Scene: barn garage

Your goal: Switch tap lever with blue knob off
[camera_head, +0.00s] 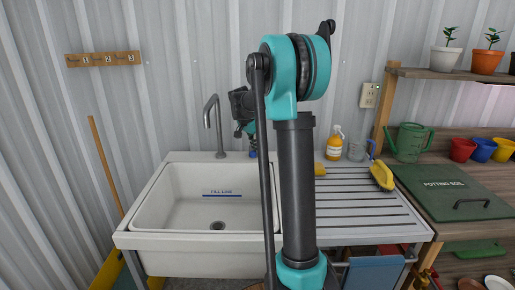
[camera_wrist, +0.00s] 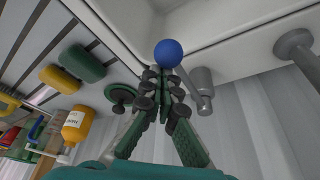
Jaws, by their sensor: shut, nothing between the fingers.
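The blue knob (camera_wrist: 168,53) is a round ball just beyond my gripper's fingertips in the wrist view. Its grey lever (camera_wrist: 204,100) lies just right of the fingers and is partly hidden by them. In the head view the blue knob (camera_head: 253,154) shows small at the sink's back edge, right of the curved grey tap spout (camera_head: 212,120). My gripper (camera_wrist: 163,76) is shut and empty, its tips close to the knob; whether they touch it I cannot tell. In the head view my arm hides much of the lever and gripper.
The white sink (camera_head: 160,205) is empty. On the slatted drainboard (camera_head: 345,215) are yellow objects, with a soap bottle (camera_head: 334,145) and a clear jug (camera_head: 357,148) behind. A dark green round object (camera_wrist: 121,95) sits close left of my fingers. The corrugated wall (camera_head: 170,80) is close behind.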

